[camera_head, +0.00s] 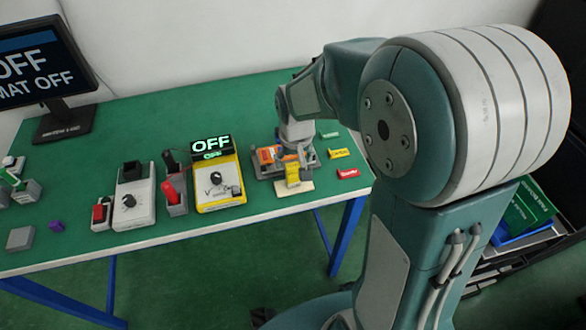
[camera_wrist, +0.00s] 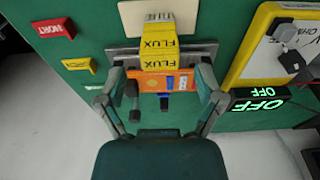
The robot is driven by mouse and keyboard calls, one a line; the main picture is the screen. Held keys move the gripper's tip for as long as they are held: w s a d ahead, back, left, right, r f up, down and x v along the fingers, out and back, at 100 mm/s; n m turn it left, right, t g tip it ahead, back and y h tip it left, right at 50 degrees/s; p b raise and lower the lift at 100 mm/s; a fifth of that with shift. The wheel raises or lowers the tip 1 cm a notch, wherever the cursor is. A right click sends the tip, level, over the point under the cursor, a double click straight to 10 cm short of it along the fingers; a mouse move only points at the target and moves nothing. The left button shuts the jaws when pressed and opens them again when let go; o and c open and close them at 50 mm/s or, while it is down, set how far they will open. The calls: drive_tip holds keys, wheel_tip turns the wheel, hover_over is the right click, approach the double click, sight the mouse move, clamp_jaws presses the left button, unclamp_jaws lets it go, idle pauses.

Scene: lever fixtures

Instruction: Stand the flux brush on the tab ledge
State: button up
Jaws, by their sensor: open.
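A yellow block lettered FLUX (camera_wrist: 158,42), the only thing marked as flux, appears in the wrist view beyond my fingers; it is also in the head view (camera_head: 293,174). It looks upright over a cream tab (camera_head: 305,186) at the front of a grey fixture (camera_head: 263,172); exact contact cannot be told. The tab shows beside the block in the wrist view (camera_wrist: 130,13). My gripper (camera_wrist: 162,76) is open, its fingers spread either side of an orange piece (camera_wrist: 178,80) on the fixture. In the head view my gripper (camera_head: 290,150) is over the fixture.
A yellow-framed box with a dial (camera_head: 220,185) and a lit OFF sign (camera_head: 211,144) stand left of the fixture. Red (camera_head: 347,173), yellow (camera_head: 338,153) and green (camera_head: 328,135) labels lie to its right. The table's front edge (camera_head: 160,238) is close.

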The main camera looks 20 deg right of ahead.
wheel_tip(320, 180, up, 6)
drive_tip(key=r, duration=0.1)
drive_tip(key=s+d+r+t, duration=0.1)
drive_tip(key=s+r, duration=0.3)
drive_tip(key=s, duration=0.4)
drive_tip(key=s+r+t, duration=0.3)
drive_tip(key=s+r, duration=0.1)
drive_tip(key=s, duration=0.5)
drive_tip(key=shift+s+d, duration=0.25)
drive_tip(key=shift+d, duration=0.1)
drive_tip(key=shift+r, duration=0.1)
idle(0.7)
